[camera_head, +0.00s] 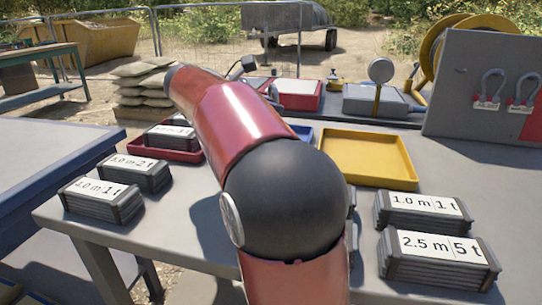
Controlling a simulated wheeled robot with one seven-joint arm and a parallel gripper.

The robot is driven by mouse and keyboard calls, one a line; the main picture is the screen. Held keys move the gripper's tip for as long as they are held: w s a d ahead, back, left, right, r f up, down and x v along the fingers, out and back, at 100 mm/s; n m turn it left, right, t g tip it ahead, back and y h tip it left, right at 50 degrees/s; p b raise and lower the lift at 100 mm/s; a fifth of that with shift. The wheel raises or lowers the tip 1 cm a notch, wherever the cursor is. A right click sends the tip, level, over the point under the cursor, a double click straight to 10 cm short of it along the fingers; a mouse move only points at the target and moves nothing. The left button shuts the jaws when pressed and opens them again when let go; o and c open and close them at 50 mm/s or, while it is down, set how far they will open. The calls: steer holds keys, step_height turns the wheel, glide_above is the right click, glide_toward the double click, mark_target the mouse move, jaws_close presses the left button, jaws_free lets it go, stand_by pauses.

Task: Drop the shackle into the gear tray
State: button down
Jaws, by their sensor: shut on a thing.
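My gripper is not visible; my red arm with its black joint fills the middle and hides what lies behind it. Two grey shackles hang on the upright grey board at the right: the left shackle (493,84) and the right shackle (526,88). No shackle shows clearly in a grip. A shallow yellow tray (408,172) lies empty on the grey table, right of my arm. A red tray (196,155) at the left holds a labelled dark stack. A bit of a blue tray (303,131) shows behind my arm. No label tells which is the gear tray.
Labelled dark stacks stand at the left (100,200) and right (437,262) of the table (185,245). A grey box with a round gauge (381,70) and a red case (298,96) stand at the back. A yellow reel (437,50) is behind the board.

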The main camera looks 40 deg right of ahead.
steer(key=shift+f+b, duration=0.55)
steer(key=shift+f, duration=0.35)
steer(key=c, duration=1.4)
jaws_free()
steer(key=v, duration=0.8)
steer(key=shift+p, duration=0.35)
